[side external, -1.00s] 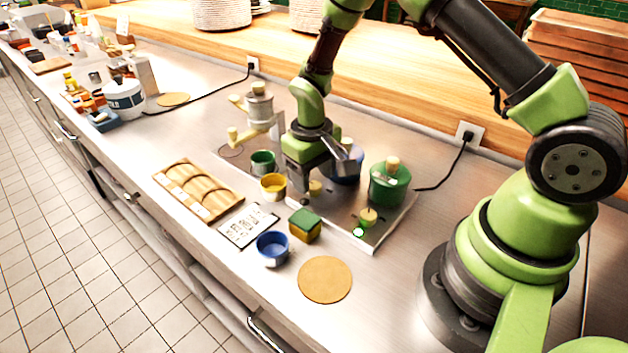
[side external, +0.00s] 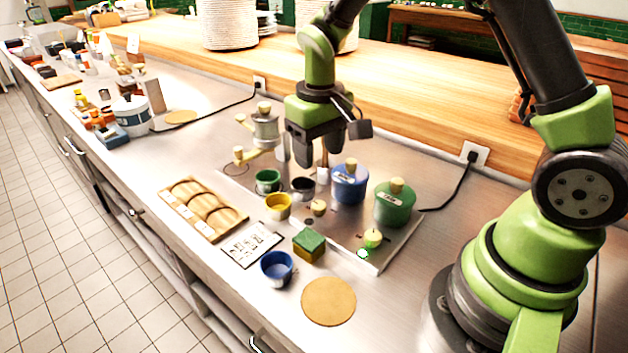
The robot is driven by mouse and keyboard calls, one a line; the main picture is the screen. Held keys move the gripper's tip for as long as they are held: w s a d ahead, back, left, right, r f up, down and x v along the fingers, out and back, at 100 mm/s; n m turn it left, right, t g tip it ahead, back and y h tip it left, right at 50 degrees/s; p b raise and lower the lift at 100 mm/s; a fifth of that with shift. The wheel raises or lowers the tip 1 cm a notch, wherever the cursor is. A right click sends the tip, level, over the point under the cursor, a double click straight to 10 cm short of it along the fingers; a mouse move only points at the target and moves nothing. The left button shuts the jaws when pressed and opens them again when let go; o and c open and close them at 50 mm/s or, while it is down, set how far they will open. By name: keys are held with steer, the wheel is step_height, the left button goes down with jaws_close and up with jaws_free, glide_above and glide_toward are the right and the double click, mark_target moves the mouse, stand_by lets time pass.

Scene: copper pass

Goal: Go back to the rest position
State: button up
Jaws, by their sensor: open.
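My gripper (side external: 318,160) hangs over the back part of the metal plate, fingers pointing down, open with nothing between them. It is above and apart from the things on the plate. Below it on the plate stand a blue pot (side external: 350,188) with a wooden knob, a green pot (side external: 395,207) with a wooden knob, and a small dark cup (side external: 303,187). A small wooden knob (side external: 318,207) and a lit green knob (side external: 373,238) sit near the plate's front.
A green cup (side external: 267,181), yellow cup (side external: 278,206), blue cup (side external: 277,268) and green-and-yellow block (side external: 309,245) stand nearby. A wooden tray (side external: 203,208), white card (side external: 251,244) and cork disc (side external: 328,301) lie at the front. A grinder-like device (side external: 264,127) stands behind, left of my gripper.

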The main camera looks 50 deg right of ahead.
steer(key=s+a+r+m+t+y, duration=0.1)
steer(key=s+r+t, duration=0.15)
steer(key=r, duration=0.35)
steer(key=s+a+r+t, duration=0.1)
steer(key=s+r, duration=0.3)
steer(key=r, duration=0.2)
steer(key=s+a+r+t, duration=0.1)
steer(key=s+r, duration=0.1)
steer(key=s, duration=0.3)
steer(key=s+a+r+m+t+y, duration=0.1)
steer(key=s+r+t, duration=0.1)
steer(key=s, duration=0.4)
steer(key=shift+s, duration=0.15)
steer(key=shift+d, duration=0.1)
stand_by(1.2)
